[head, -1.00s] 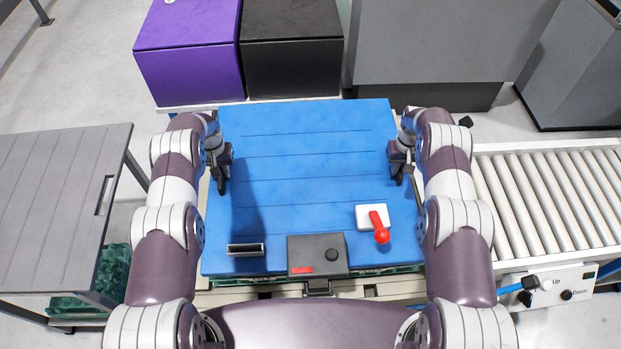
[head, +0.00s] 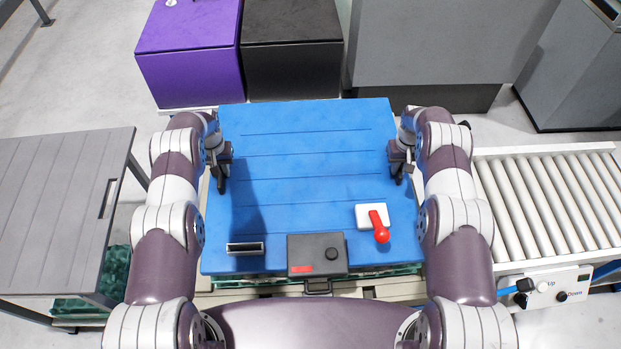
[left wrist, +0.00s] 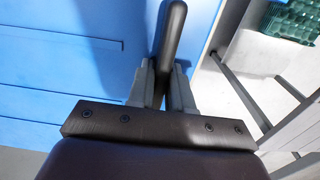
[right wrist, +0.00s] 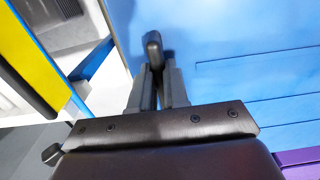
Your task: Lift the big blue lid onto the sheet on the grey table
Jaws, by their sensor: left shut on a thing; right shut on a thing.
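The big blue lid (head: 310,165) fills the middle of the head view and looks flat. My left gripper (head: 222,175) is shut on a black handle at the lid's left side; the handle shows in the left wrist view (left wrist: 172,35). My right gripper (head: 398,172) is shut on the matching handle at the right side, seen in the right wrist view (right wrist: 153,45). The grey table (head: 60,200) stands at the left, apart from the lid. Its grey top has lines and a slot; I cannot tell whether this is the sheet.
A roller conveyor (head: 550,200) stands at the right. Purple (head: 190,65) and black (head: 291,60) boxes stand behind the lid. A black box (head: 317,255) and a red lever (head: 381,230) show over the lid's front part. Green trays (head: 117,272) show under the table.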

